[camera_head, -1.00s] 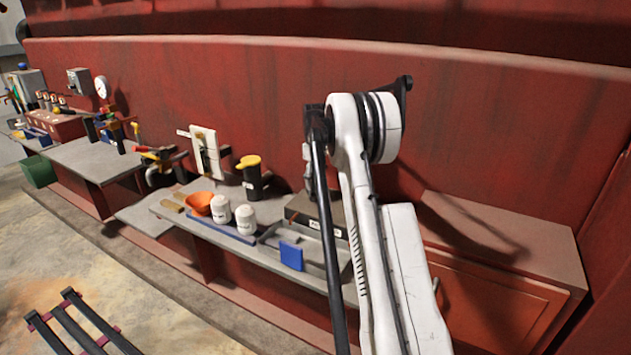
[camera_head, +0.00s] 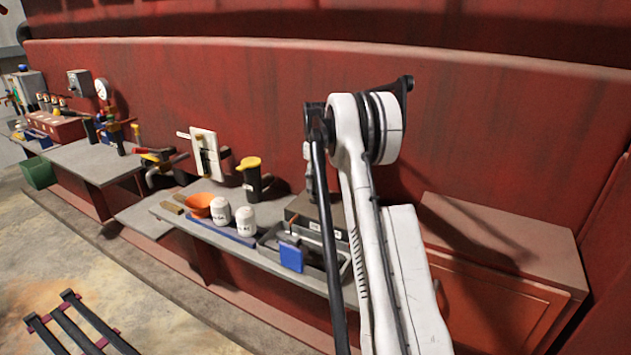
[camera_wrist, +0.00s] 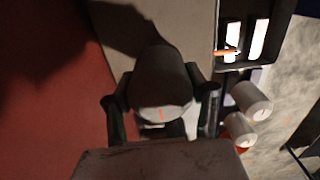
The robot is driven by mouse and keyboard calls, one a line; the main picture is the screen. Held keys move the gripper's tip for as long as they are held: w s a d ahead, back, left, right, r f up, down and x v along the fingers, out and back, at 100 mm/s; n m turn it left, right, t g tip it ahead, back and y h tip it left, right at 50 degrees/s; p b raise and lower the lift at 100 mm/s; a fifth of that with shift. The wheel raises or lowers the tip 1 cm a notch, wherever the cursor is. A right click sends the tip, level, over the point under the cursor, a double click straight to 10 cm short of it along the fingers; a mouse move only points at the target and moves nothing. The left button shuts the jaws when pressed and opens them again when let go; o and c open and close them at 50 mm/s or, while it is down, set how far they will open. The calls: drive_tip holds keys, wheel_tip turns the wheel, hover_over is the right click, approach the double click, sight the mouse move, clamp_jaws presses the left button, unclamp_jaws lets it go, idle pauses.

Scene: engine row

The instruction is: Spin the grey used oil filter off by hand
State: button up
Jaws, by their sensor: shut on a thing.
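The grey used oil filter (camera_wrist: 160,78) is a dark, wide cylinder in the middle of the wrist view, with a paler end that carries a small orange mark. My gripper (camera_wrist: 161,106) has one dark finger on each side of it and is shut on it. Whether the filter is still seated on its mount cannot be seen. In the head view my own arm hides the filter and most of the gripper. Two white canisters (camera_head: 220,211) (camera_head: 245,221) with dark lettering stand on the bench; they also show in the wrist view (camera_wrist: 251,99).
The bench (camera_head: 180,222) also holds an orange funnel (camera_head: 199,205), a black jug with a yellow lid (camera_head: 250,177), a grey tray (camera_head: 344,268) and a blue item (camera_head: 291,257). A red wall (camera_head: 250,100) runs close behind. A cabinet (camera_head: 500,235) stands at the right.

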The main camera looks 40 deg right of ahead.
sight(316, 169)
drive_tip(key=shift+r+p, duration=0.55)
drive_tip(key=shift+r, duration=1.25)
